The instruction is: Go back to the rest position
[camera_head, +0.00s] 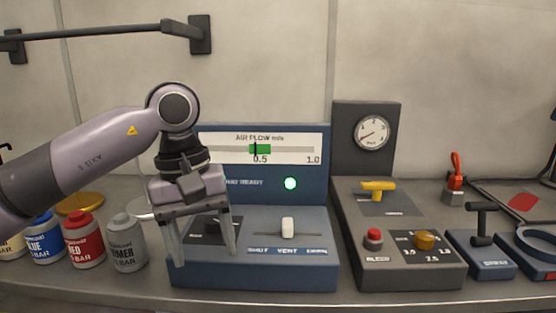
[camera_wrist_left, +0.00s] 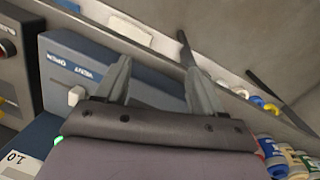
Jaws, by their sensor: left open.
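My left gripper (camera_head: 204,250) comes in from the left in the head view, pointing down with its two fingers apart and nothing between them. It hangs in front of the left part of the blue air flow panel (camera_head: 262,277) and hides part of a dark control there. In the left wrist view the open fingers (camera_wrist_left: 158,85) show spread, with the blue panel (camera_wrist_left: 75,62) behind them. The white slider (camera_head: 288,227) on the panel stands to the right of the gripper, apart from it. My right gripper is not in view.
Several paint bottles, with a grey one (camera_head: 128,243) and a red one (camera_head: 84,240), stand left of the panel, close to the gripper. A grey box with a gauge (camera_head: 372,132) and a yellow lever (camera_head: 378,186) stands to the right. A dark rail (camera_head: 110,32) is on the wall above.

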